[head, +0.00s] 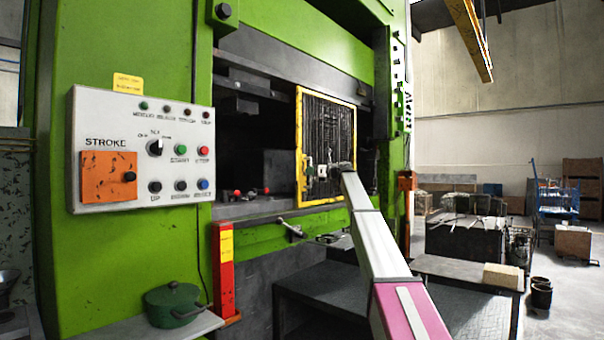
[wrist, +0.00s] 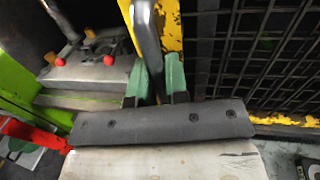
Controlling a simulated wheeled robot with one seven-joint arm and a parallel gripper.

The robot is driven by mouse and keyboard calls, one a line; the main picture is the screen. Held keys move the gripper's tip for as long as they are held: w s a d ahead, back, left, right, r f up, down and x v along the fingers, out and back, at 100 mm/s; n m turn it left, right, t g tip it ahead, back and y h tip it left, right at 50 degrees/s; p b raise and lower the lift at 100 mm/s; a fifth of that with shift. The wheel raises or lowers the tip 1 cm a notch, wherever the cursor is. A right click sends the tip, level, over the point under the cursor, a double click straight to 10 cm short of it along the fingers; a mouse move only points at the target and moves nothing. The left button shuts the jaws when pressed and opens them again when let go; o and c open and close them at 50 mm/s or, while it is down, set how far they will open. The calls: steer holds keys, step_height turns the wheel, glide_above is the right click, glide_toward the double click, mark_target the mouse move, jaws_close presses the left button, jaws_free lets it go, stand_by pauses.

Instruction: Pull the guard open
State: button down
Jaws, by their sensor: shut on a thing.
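The guard (head: 300,118) is a yellow-framed panel of dark mesh at the right part of the press opening in the head view. The left part of the opening is uncovered. In the wrist view the guard's yellow frame (wrist: 171,28) stands behind a dark bar handle (wrist: 147,38). My gripper (head: 309,172) is at the guard's left edge, around mid-height. In the wrist view the green fingers of my gripper (wrist: 158,80) are shut on the handle's lower part. My wrist hides the lower end of the handle.
A die block with red knobs (wrist: 97,75) lies inside the opening, left of the guard. A control panel (head: 143,150) is on the green press at left. A red post (head: 223,270) and a green pot (head: 173,304) stand below. Floor at the right looks partly clear.

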steer(key=shift+w+d, duration=0.65)
steer(key=shift+w, duration=0.2)
steer(key=c, duration=1.2)
jaws_free()
steer(key=shift+o, duration=0.2)
steer(key=v, duration=1)
steer(key=shift+s+d, duration=0.25)
steer(key=shift+d, duration=0.1)
